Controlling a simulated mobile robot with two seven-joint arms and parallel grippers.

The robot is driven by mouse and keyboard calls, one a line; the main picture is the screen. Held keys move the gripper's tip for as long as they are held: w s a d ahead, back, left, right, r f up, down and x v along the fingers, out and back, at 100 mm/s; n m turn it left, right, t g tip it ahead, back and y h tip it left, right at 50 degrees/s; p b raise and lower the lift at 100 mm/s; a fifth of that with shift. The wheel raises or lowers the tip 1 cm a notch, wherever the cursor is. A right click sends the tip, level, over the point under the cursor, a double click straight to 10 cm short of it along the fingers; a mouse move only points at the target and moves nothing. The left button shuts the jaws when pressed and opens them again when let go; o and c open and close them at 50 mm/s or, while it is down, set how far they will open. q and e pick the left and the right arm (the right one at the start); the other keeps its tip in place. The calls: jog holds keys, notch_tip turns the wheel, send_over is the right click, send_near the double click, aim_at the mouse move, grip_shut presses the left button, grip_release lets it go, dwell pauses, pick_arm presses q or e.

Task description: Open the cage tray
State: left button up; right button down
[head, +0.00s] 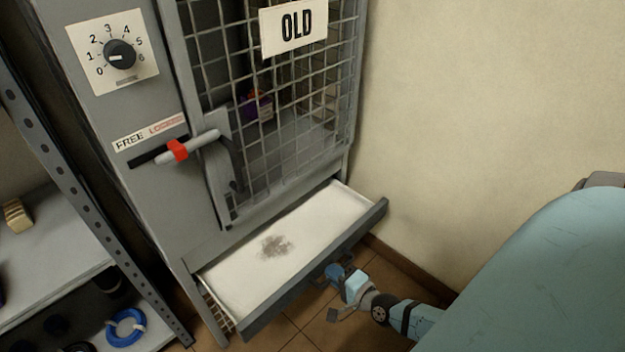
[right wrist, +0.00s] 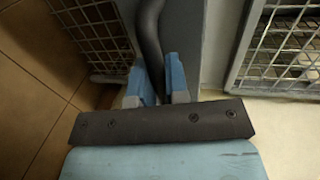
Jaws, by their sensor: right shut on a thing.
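The cage tray (head: 320,215) is a shallow drawer with a white lining and a grey front panel (head: 318,268), pulled out below the mesh cage door. A dark smudge marks its lining. My right gripper (head: 338,273) is at the front of the tray, shut on the dark handle bar (right wrist: 150,35). In the right wrist view, the blue fingers of my right gripper (right wrist: 161,78) sit on either side of the bar, beside the grey panel (right wrist: 216,45). Part of the handle is hidden behind the gripper in the head view. My left gripper is out of view.
The mesh door (head: 285,100) carries an "OLD" sign (head: 293,27). A lever with a red band (head: 177,150) and a dial (head: 120,54) are on the cabinet. A shelf rack (head: 50,240) stands left, a wall right. Tiled floor (head: 300,318) shows before the tray.

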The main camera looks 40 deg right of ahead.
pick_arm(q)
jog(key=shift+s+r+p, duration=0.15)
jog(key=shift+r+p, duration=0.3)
pick_arm(e)
jog(key=f+v, duration=0.1)
jog(key=v, duration=0.5)
jog(key=shift+s, duration=0.2)
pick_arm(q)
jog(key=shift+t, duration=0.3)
pick_arm(e)
jog(key=shift+f, duration=0.1)
jog(key=c, duration=1.2)
grip_release()
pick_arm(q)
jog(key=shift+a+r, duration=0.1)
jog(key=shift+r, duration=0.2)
pick_arm(e)
jog(key=shift+o, duration=0.3)
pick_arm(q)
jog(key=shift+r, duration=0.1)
